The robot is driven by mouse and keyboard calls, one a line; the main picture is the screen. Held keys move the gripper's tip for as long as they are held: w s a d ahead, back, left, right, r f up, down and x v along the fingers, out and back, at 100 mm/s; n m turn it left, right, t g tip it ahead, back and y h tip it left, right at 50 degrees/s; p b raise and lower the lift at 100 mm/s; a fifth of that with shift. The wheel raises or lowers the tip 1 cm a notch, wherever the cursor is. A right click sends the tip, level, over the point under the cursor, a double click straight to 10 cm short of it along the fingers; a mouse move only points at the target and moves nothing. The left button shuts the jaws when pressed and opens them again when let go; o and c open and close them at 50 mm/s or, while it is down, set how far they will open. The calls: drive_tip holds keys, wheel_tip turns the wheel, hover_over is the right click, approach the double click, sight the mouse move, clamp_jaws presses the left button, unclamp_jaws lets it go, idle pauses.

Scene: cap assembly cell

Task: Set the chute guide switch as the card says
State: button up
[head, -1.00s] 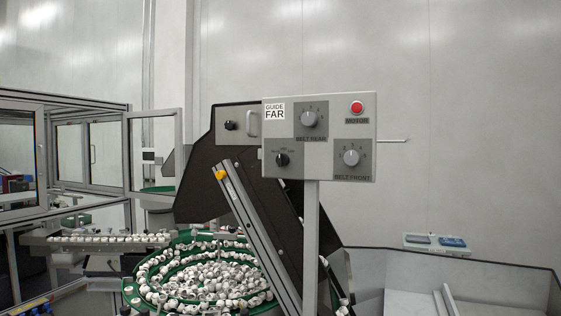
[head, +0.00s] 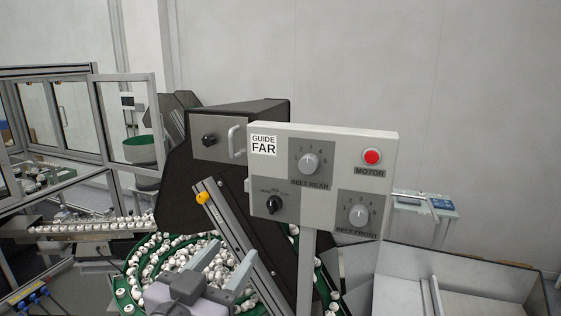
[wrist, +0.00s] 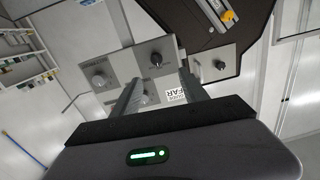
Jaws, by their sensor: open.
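The card (head: 263,146) at the panel's upper left reads "GUIDE FAR"; it also shows upside down in the wrist view (wrist: 176,94). The guide switch is the black knob (head: 274,205) at the panel's lower left, with small labels above it. Its pointer setting is too small to read surely. In the wrist view this black knob (wrist: 156,59) lies just beyond and between my fingertips, apart from them. My gripper (head: 231,250) is open and empty, low and left of the panel in the head view.
The panel (head: 322,135) also carries a belt rear knob (head: 308,163), a belt front knob (head: 358,215) and a red motor button (head: 372,156). Another black knob (head: 209,139) and a handle sit on the dark chute behind. A slanted rail with a yellow end (head: 202,198) stands left.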

drive_tip(key=p, duration=0.3)
approach(271, 207)
drive_tip(key=shift+h, duration=0.3)
drive_tip(key=x, duration=0.8)
drive_tip(key=shift+w, duration=0.25)
drive_tip(key=shift+w+d+f, duration=0.1)
drive_tip(key=shift+w, duration=0.45)
drive_tip(key=shift+s, duration=0.1)
clamp_jaws()
